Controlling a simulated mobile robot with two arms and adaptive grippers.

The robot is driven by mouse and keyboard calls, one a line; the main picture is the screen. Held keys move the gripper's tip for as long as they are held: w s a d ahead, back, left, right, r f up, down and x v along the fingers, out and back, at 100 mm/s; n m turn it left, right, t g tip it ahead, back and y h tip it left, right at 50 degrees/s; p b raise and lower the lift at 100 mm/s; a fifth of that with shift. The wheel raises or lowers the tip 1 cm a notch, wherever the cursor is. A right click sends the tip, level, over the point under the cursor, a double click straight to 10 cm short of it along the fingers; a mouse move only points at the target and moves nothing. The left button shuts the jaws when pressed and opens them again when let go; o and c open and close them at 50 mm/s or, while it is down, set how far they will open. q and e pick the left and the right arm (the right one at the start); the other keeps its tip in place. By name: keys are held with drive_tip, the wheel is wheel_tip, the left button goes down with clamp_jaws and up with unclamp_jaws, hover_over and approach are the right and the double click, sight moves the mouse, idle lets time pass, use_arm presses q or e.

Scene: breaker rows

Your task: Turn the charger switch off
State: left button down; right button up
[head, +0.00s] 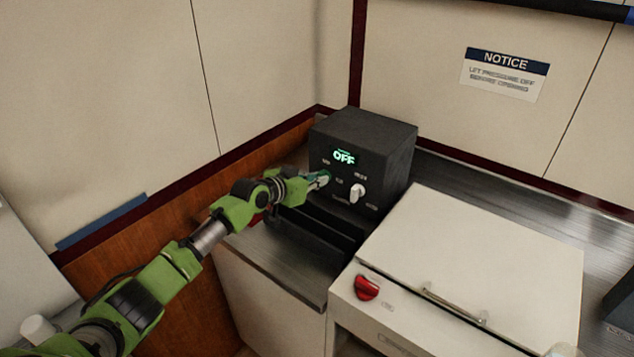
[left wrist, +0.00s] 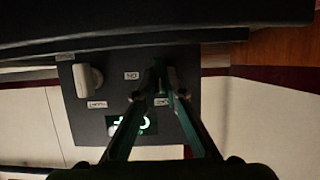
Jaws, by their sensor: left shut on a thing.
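The charger is a black box (head: 376,139) standing on the dark counter in the corner. Its green display (head: 344,157) reads OFF, and it glows upside down in the left wrist view (left wrist: 130,123). A white knob (head: 357,193) sits at the right of its front panel, and it also shows in the left wrist view (left wrist: 88,80). My left gripper (head: 323,179) is at the left part of the panel, fingertips (left wrist: 166,76) close together against it. It is shut on the switch there, which the fingers mostly hide. My right gripper is not in view.
A white-lidded appliance (head: 478,250) with a red knob (head: 366,287) and a lid handle stands in front at the right. A notice sign (head: 505,74) hangs on the back wall. A wooden side panel and wall lie close left of my arm.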

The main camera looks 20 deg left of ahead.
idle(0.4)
use_arm(q)
drive_tip(key=c, duration=2.1)
unclamp_jaws()
drive_tip(key=v, duration=1.2)
drive_tip(key=shift+w, duration=0.1)
drive_tip(key=shift+r, duration=0.1)
